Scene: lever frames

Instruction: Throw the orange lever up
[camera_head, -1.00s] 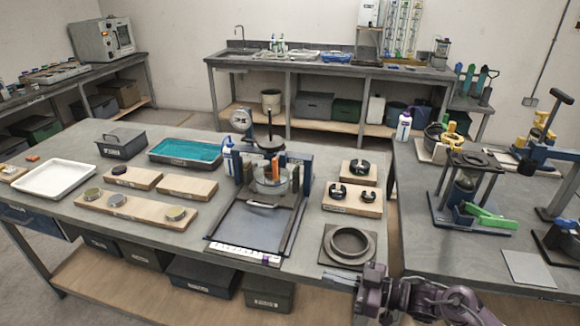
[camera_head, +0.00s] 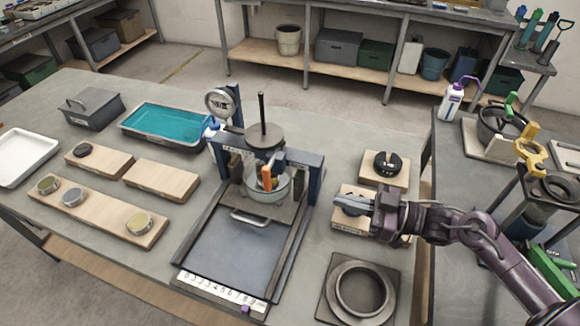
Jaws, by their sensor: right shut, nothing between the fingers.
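The orange lever (camera_head: 267,178) is a small upright piece at the front of the frame with a dial, over a clear round bowl (camera_head: 271,188). A dark round weight with a tall rod (camera_head: 263,136) sits just above and behind it. My right gripper (camera_head: 343,201) comes in from the right, its fingers shut and empty, pointing left towards the lever. My left gripper is not in view.
A dark ring on a square plate (camera_head: 360,289) lies in front of my right arm. Another wooden block with a black part (camera_head: 385,166) stands behind the gripper. The frame's blue uprights (camera_head: 314,178) stand beside the lever. A teal tray (camera_head: 170,123) lies to the left.

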